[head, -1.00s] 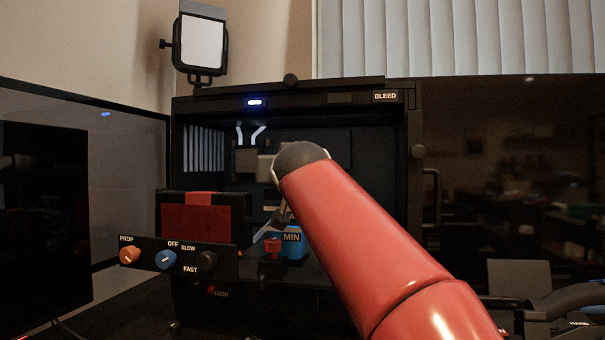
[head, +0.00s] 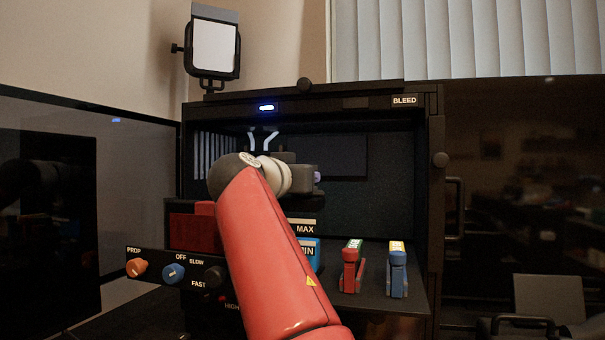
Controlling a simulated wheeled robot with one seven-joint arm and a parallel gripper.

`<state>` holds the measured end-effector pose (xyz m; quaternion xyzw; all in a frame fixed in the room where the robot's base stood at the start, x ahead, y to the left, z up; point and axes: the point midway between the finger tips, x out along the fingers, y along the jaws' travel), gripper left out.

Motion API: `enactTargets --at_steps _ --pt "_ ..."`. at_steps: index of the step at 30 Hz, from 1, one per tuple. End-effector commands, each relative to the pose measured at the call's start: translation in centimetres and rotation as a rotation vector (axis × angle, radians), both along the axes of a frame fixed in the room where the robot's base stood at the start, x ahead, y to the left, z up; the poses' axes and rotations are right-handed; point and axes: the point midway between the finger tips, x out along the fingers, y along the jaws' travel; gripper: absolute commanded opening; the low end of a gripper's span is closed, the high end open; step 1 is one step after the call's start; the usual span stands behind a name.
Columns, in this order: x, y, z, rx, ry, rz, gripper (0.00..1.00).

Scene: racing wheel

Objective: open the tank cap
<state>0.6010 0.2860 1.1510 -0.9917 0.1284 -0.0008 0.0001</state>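The tank (head: 310,250) stands inside the black cabinet, partly behind my red arm. Its blue lower part reads MIN, cut off by the arm, and a lighter band above it reads MAX. I cannot make out a cap; the tank's top is hidden or lost in shadow behind my arm and wrist. My red arm reaches up from the bottom, and my dark wrist extends to the right above the tank.
A red clip-like item (head: 351,266) and a blue one (head: 397,271) stand on the shelf right of the tank. A panel with an orange knob (head: 137,268) and a blue knob (head: 173,273) is at front left. The cabinet's right wall (head: 434,210) bounds the space.

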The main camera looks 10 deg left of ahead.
Motion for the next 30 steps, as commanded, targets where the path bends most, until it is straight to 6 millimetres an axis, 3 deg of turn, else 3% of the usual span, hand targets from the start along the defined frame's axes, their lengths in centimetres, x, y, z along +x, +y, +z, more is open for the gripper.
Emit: enactTargets --at_steps 14,15,19,30 --pt "0.11 -0.01 -0.21 0.0 0.004 -0.017 0.0" --pt "0.12 -0.01 -0.21 0.0 0.004 -0.017 0.26" --pt "0.11 -0.01 -0.19 0.0 0.004 -0.017 0.43" --pt "-0.55 0.21 -0.21 0.001 0.002 -0.014 0.45"
